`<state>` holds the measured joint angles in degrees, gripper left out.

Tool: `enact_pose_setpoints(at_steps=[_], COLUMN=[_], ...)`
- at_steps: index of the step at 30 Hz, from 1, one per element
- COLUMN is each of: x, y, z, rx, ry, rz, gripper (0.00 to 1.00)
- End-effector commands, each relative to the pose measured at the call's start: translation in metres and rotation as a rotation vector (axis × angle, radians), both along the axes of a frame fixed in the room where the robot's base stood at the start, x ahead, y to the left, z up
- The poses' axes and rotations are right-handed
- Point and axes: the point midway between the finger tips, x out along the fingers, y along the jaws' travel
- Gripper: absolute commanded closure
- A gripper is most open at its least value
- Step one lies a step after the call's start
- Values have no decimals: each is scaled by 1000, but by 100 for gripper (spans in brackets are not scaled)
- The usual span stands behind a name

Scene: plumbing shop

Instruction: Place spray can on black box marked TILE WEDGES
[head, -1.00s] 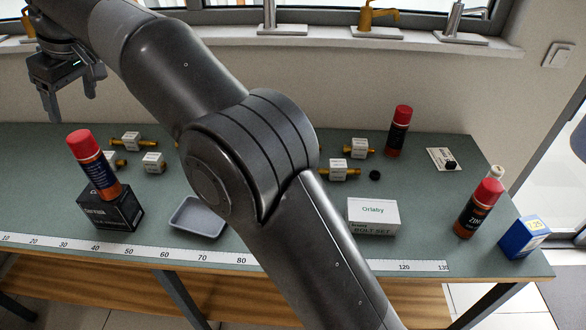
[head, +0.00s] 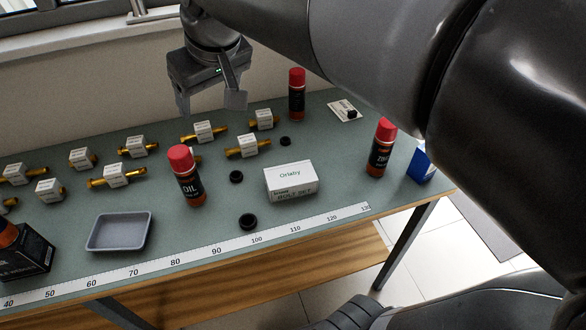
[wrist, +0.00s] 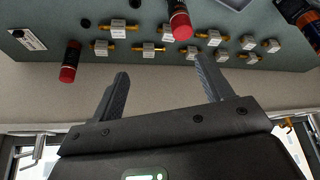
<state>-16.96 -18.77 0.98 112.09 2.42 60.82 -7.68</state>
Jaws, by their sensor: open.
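A black box (head: 24,262) stands at the left front of the bench, partly cut off by the head view's edge. Its marking cannot be read. A spray can (head: 6,234) stands on it, with only its lower part in view. A red-capped OIL can (head: 189,180) stands upright mid-bench. Another red-capped can (head: 297,97) stands at the back, and a third (head: 381,150) at the right. My gripper (head: 210,108) is open and empty above the back of the bench, apart from the cans. The wrist view shows its spread fingers (wrist: 163,90) with nothing between them.
Several brass fittings with white labels (head: 117,175) lie along the back and left. A grey tray (head: 119,232), a white carton (head: 291,180), black rings (head: 248,222) and a blue box (head: 421,164) are on the bench. A ruler strip (head: 215,250) runs along the front edge.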

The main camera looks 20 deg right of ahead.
Motion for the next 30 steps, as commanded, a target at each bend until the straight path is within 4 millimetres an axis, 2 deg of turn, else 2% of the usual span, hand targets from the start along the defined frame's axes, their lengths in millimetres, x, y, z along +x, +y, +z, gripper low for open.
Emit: enact_pose_setpoints(at_steps=[1,6,9,12,18,30], x=[-16,-68,-95,-115,-132,-132], y=[-23,-82,-105,-119,-130,-129], z=[-11,-55,-81,-102,-121,-121], rx=[3,14,21,25,30,30], ry=[-6,-19,-27,-32,-35,-34], rz=[-58,-233,-318,-379,-431,-431], gripper=[28,28,28,28,28,28])
